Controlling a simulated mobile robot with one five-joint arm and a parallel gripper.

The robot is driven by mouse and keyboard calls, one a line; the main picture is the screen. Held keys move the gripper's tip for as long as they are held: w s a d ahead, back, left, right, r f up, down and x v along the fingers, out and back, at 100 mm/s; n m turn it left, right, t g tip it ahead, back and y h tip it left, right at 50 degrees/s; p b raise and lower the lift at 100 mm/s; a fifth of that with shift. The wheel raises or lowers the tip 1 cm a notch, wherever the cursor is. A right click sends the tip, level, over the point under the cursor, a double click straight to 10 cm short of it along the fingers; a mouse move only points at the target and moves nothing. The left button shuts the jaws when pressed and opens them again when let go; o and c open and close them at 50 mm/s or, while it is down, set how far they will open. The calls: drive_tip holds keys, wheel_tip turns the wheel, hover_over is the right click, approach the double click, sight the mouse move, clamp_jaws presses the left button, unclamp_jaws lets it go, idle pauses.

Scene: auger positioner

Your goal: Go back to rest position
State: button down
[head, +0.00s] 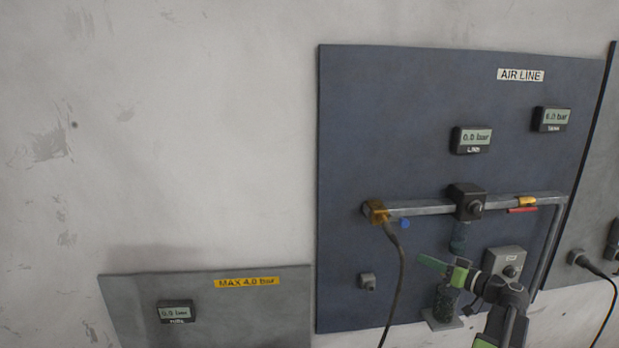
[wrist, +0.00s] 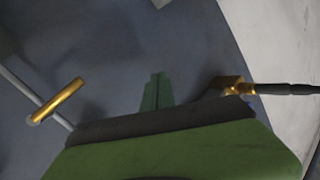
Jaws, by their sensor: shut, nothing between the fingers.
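My gripper (head: 436,264) is in front of the lower part of the dark AIR LINE panel (head: 375,110) in the head view. Its green fingers point left, below the pipe. In the wrist view the green fingers (wrist: 158,92) are together and empty. My arm hides part of the panel's lower right.
A pipe (head: 425,208) crosses the panel, with a dark block (head: 467,202), a brass hose fitting (head: 376,212) and a red lever (head: 522,210). A black hose (head: 397,285) hangs left of my gripper. A grey box (head: 505,257) is close to my arm. The wall's left is bare.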

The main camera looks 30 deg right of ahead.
drive_tip(key=w+a+f+n+g+y, duration=0.1)
drive_tip(key=w+a+f+g, duration=0.3)
drive_tip(key=a, duration=0.7)
drive_tip(key=w+a+f+g+y, duration=0.2)
drive_tip(key=w+a+f+g, duration=0.15)
drive_tip(key=a+f, duration=0.45)
drive_tip(key=w+a+f+n+g+y, duration=0.1)
drive_tip(key=w+a+f+g, duration=0.3)
drive_tip(key=a, duration=0.9)
drive_tip(key=s+a+f+g+h, duration=0.1)
drive_tip(key=a+f+h, duration=0.1)
drive_tip(key=a, duration=0.5)
drive_tip(key=s+a+f+g+h+b, duration=0.1)
drive_tip(key=s+a+f+g+h, duration=0.1)
drive_tip(key=a, duration=0.5)
drive_tip(key=s+a+f+g+h, duration=0.1)
drive_tip(key=a+f+g+h, duration=0.1)
drive_tip(key=a, duration=0.4)
drive_tip(key=shift+s+a+f+n+h+b, duration=0.3)
drive_tip(key=shift+s+a+f+n+h, duration=0.15)
drive_tip(key=shift+f, duration=0.4)
drive_tip(key=shift+g, duration=0.25)
